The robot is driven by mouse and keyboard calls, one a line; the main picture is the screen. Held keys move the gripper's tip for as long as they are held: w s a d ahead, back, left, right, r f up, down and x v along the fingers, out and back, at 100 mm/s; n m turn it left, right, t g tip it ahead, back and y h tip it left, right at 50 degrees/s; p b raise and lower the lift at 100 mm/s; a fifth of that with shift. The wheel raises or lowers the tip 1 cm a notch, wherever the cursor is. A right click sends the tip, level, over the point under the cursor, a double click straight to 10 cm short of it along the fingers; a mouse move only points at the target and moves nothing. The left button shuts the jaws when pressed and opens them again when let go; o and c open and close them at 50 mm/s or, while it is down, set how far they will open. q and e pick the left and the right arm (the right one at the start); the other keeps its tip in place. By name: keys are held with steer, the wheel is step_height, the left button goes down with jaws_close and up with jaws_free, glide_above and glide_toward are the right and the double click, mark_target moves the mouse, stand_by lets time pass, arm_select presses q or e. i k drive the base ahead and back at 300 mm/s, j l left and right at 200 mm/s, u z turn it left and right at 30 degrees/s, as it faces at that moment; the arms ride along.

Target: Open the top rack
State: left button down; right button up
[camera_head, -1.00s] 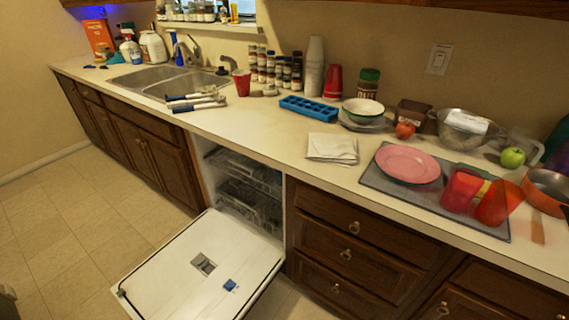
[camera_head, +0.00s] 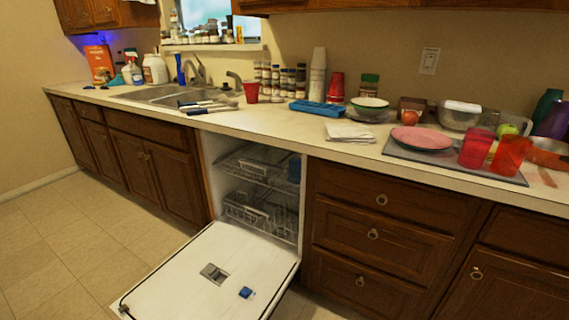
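The dishwasher stands under the counter with its white door (camera_head: 212,275) folded down. Inside it, the top rack (camera_head: 262,168) is a wire rack, pushed in, with its front edge near the opening. A lower rack (camera_head: 250,212) with a wire basket sits below it. A small blue thing shows at the right of the top rack. The door's inner face carries a grey dispenser and a blue piece. Neither of my grippers is in view.
The counter (camera_head: 270,120) runs above the dishwasher, with a pink plate (camera_head: 421,138), red cups and a blue tray (camera_head: 320,108) on it. Drawers (camera_head: 380,235) stand right of the opening and cupboards left. The tiled floor (camera_head: 70,255) at left is clear.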

mark_target(241, 162)
steer(key=i+l, duration=0.3)
steer(key=l, duration=0.15)
steer(key=i+l, duration=0.3)
steer(key=l, duration=0.15)
steer(key=l+u, duration=0.1)
steer(key=u, duration=0.3)
steer(key=i+l+u, duration=0.1)
steer(key=u, duration=0.3)
steer(key=l+u, duration=0.15)
steer(key=u, duration=0.25)
